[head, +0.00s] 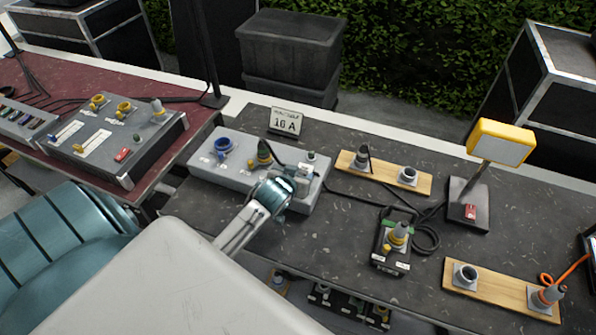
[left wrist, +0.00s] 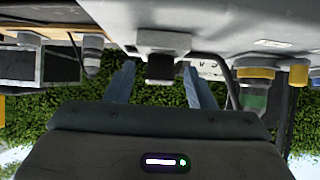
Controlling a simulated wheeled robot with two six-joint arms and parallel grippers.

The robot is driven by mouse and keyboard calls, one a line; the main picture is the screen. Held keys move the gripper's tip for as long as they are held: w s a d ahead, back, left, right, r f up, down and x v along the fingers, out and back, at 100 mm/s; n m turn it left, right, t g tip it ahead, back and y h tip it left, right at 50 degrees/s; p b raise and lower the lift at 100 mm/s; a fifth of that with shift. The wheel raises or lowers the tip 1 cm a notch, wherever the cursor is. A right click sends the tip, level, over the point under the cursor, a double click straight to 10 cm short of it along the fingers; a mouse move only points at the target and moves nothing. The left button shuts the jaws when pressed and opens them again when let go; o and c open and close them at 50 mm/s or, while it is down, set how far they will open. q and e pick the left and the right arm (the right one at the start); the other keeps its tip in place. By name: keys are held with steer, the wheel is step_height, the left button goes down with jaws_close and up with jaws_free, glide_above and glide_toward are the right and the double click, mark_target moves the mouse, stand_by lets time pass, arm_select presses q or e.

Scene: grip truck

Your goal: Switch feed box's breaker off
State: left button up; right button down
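A light grey box (head: 207,170), which looks like the feed box, lies on the dark table with a blue socket (head: 223,145) and a yellow-and-green plug (head: 264,153) on its top. My left gripper (head: 298,180) is over its right end and hides part of that end. In the left wrist view the picture is upside down. There, a grey fitting with a dark block (left wrist: 160,66), perhaps the breaker, sits on the box face between the two spread fingers of my left gripper (left wrist: 160,85). Contact and the breaker's position cannot be told. My right gripper is not in view.
A "16 A" sign (head: 285,122) stands behind the box. Wooden boards with sockets (head: 384,173), a small black box (head: 391,243), cables and a yellow lamp (head: 501,143) are to the right. Another grey box (head: 150,155) is on the left red table.

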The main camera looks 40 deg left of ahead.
arm_select(q)
steer(key=shift+s, duration=0.1)
steer(key=shift+s+d+r, duration=0.1)
steer(key=shift+s+r, duration=0.05)
steer(key=shift+s, duration=0.15)
steer(key=b+v, duration=0.3)
steer(key=v, duration=0.7)
